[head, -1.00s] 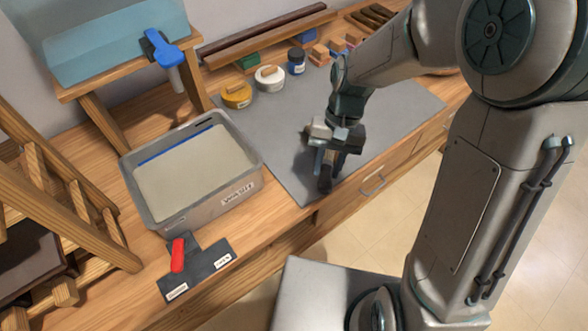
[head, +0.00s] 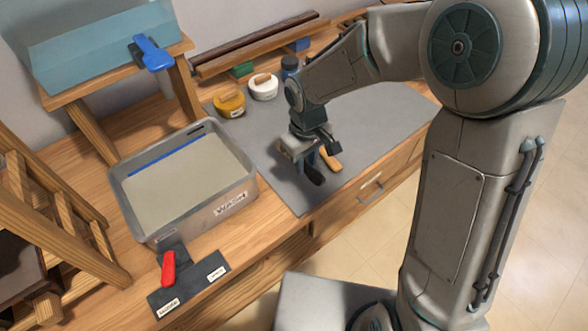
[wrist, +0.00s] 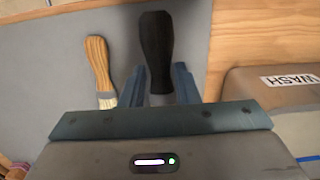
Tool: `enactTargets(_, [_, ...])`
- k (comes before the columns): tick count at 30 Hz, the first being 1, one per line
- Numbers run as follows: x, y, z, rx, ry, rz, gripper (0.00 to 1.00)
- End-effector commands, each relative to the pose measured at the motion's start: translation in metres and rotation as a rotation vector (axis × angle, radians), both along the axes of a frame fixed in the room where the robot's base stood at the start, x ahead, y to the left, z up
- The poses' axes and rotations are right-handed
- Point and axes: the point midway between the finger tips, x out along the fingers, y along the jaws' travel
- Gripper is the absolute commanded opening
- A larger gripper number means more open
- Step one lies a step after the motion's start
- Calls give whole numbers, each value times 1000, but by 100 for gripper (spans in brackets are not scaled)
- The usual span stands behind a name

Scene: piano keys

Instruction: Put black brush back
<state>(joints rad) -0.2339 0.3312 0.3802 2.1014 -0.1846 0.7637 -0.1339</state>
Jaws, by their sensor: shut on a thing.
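The black brush (head: 313,176) is in my gripper (head: 309,159), over the near part of the grey mat in the head view. In the wrist view its black handle (wrist: 156,50) points away between the two blue fingers of my gripper (wrist: 159,88), which is shut on it. Its bristle end is hidden behind the gripper body. I cannot tell how far it is above the mat. A second brush with a wooden handle (wrist: 98,68) lies on the mat beside it; it also shows just right of my gripper in the head view (head: 329,159).
A grey tub marked WASH (head: 232,203) stands left of the mat (head: 262,150). In front is a dark labelled plate (head: 205,281) with a red-handled tool (head: 168,268). Yellow (head: 229,104) and white (head: 263,88) jars stand behind.

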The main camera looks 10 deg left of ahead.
Motion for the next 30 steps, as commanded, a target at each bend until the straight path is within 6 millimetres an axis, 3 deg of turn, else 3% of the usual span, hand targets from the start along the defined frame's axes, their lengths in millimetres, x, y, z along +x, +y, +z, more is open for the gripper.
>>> enactTargets(3, [4,19,-11,1,2,2,6])
enactTargets(7, [7,29,-18,0,0,0,6])
enactTargets(18, [7,30,-58,-2,1,0,6])
enactTargets(27, [7,30,-60,-1,-1,-2,6])
enactTargets(28, [7,30,-60,-1,-1,-2,31])
enactTargets(30, [7,30,-60,-1,-1,-2,50])
